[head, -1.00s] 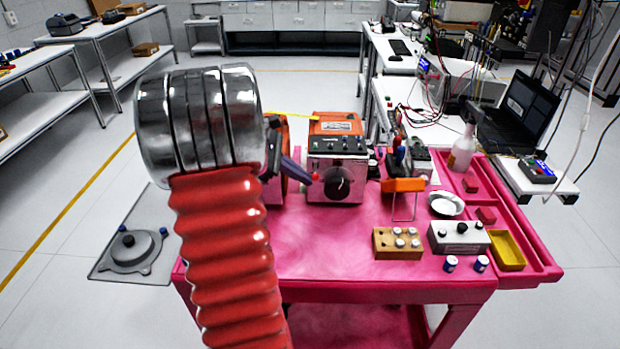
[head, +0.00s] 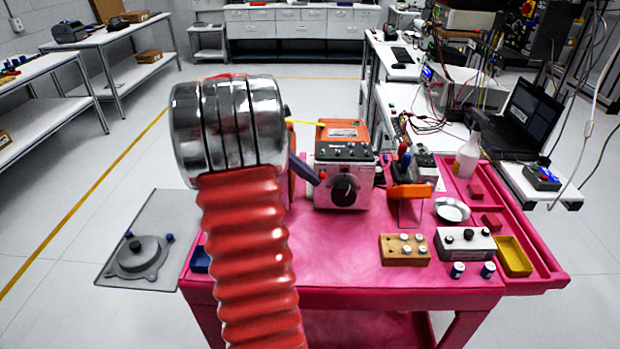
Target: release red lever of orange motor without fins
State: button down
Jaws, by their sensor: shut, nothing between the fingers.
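An orange motor (head: 291,140) is at the back left of the pink cart, mostly hidden behind my arm's chrome end. Only a narrow strip of it shows, so I cannot make out fins. A dark purple-grey bar (head: 304,170) sticks out from behind my arm, with a small red tip (head: 322,175) close to the control box. I cannot tell whether it is the motor's lever. My gripper is hidden behind my arm's chrome and red ribbed links.
A control box (head: 343,180) with an orange top and black knob stands right of the bar. An orange stand (head: 410,191), wooden block (head: 405,250), grey button box (head: 465,243) and yellow tray (head: 514,257) lie further right. The cart's front middle (head: 340,260) is clear.

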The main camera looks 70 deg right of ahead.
jog(key=shift+r, duration=0.35)
jog(key=shift+f, duration=0.15)
notch_tip(320, 180, down, 4)
jog(key=w, duration=0.2)
jog(key=v, duration=1)
jog(key=shift+w, duration=0.1)
dwell(0.4)
